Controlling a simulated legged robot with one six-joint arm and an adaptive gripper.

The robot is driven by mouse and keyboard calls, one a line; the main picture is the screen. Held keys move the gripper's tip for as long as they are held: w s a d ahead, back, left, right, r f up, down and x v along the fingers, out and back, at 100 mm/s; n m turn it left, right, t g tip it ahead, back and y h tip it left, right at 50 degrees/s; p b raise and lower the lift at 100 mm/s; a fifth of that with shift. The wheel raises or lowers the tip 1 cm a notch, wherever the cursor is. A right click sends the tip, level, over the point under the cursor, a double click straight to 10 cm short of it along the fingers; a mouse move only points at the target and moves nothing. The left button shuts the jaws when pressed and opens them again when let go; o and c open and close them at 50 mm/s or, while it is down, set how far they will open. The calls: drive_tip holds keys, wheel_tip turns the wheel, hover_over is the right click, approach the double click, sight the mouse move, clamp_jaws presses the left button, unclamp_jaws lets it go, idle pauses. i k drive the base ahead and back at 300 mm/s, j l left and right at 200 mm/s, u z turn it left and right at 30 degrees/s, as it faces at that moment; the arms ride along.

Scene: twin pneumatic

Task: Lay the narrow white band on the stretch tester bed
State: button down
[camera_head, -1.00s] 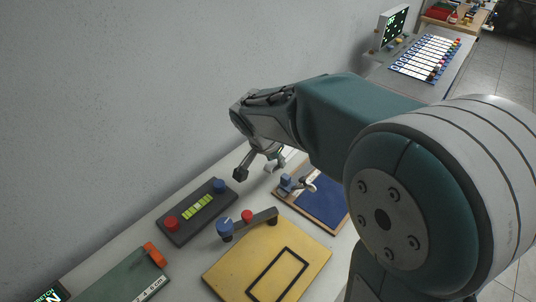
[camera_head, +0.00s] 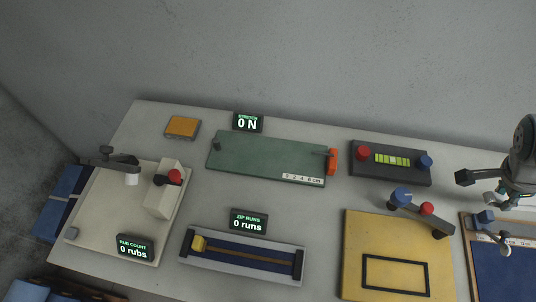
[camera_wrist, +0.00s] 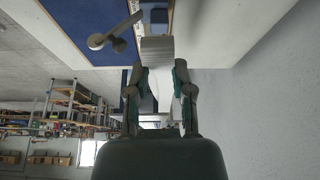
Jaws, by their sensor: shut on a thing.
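The stretch tester bed (camera_head: 255,160) is a flat green board at the back of the table in the head view, with a scale strip, an orange knob (camera_head: 333,161) at its right end and a display (camera_head: 248,122) reading 0 N. Its surface is bare. My gripper (camera_head: 484,190) is at the far right of the head view, well to the right of the bed. In the wrist view my gripper (camera_wrist: 159,76) is shut on a pale, ribbed strip, apparently the narrow white band (camera_wrist: 157,50). Its full length cannot be told.
A zip rig (camera_head: 243,264) and a rub rig (camera_head: 110,215) are at front and left. An orange block (camera_head: 182,127) lies at the back left.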

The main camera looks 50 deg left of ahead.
sight(260, 153)
drive_tip(key=k+j+u, duration=0.4)
drive_tip(key=j, duration=0.2)
drive_tip(key=k+j+u, duration=0.2)
drive_tip(key=j, duration=0.15)
drive_tip(key=j+u, duration=0.2)
drive_tip(key=j, duration=0.15)
drive_tip(key=k, duration=0.05)
